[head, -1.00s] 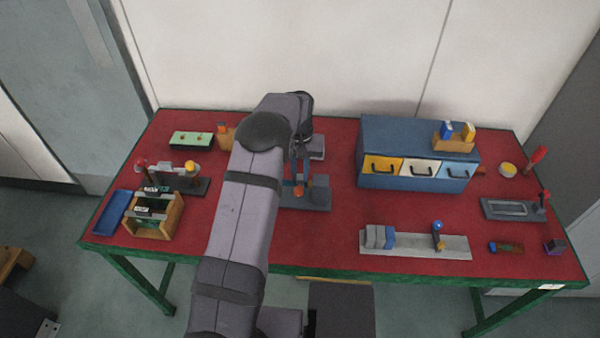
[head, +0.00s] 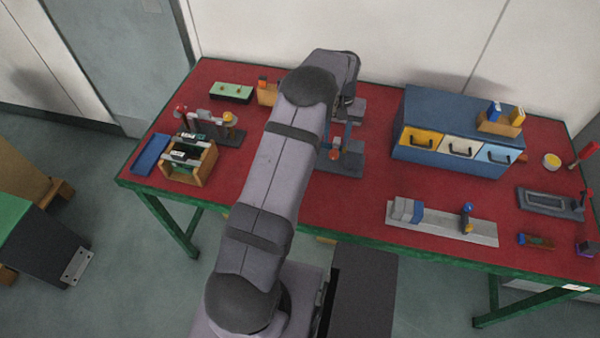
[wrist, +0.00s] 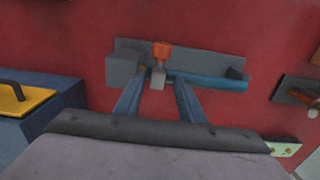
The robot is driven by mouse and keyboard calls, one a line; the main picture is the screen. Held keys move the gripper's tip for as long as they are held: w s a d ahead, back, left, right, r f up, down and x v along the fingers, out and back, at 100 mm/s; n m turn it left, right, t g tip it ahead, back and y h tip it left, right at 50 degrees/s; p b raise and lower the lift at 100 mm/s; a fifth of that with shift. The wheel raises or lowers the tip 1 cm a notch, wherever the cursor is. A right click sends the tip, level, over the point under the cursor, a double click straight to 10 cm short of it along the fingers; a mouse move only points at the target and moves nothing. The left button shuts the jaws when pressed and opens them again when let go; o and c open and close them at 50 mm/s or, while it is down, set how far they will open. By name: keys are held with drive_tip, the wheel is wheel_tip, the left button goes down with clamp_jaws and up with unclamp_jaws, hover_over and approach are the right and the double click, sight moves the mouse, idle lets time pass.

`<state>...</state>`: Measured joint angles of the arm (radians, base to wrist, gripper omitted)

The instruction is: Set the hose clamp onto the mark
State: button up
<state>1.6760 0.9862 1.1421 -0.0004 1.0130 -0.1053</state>
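A grey fixture plate (wrist: 215,62) with a block at its left end carries a blue hose-like rod (wrist: 222,84) along it. An orange-topped piece with a light grey lower part (wrist: 161,52), apparently the hose clamp, stands at the rod's left part. A small yellow spot (wrist: 143,69) beside it may be the mark. My gripper (wrist: 161,82) has its two blue fingers apart, one to each side of the clamp's grey lower part; contact cannot be told. In the head view the fixture (head: 352,166) and the orange top (head: 334,154) show beside my arm, partly hidden.
A blue drawer cabinet (head: 450,110) stands right of the fixture. A grey rail fixture (head: 440,222) lies at the front right. A wooden rack (head: 205,165) and blue tray (head: 151,154) are at the left. Red table surface is clear between fixture and cabinet.

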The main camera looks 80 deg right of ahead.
drive_tip(key=shift+r+b, duration=0.3)
drive_tip(key=shift+b, duration=0.1)
drive_tip(key=r+b, duration=0.1)
drive_tip(key=r, duration=0.2)
drive_tip(key=r+b, duration=0.1)
drive_tip(key=r, duration=0.2)
drive_tip(key=shift+w+a+r, duration=0.2)
drive_tip(key=shift+r, duration=0.15)
drive_tip(key=w+a+f, duration=0.2)
drive_tip(key=w+a, duration=0.1)
drive_tip(key=a, duration=0.6)
drive_tip(key=w+a+f+n+y, duration=0.1)
drive_tip(key=w+a+f, duration=0.1)
drive_tip(key=a, duration=0.7)
drive_tip(key=w+a+f+y, duration=0.1)
drive_tip(key=w+a, duration=0.3)
drive_tip(key=a, duration=0.6)
drive_tip(key=shift+w+f+n+p, duration=0.25)
drive_tip(key=shift+f+n+p, duration=0.15)
drive_tip(key=shift+f, duration=0.1)
drive_tip(key=shift+a, duration=0.1)
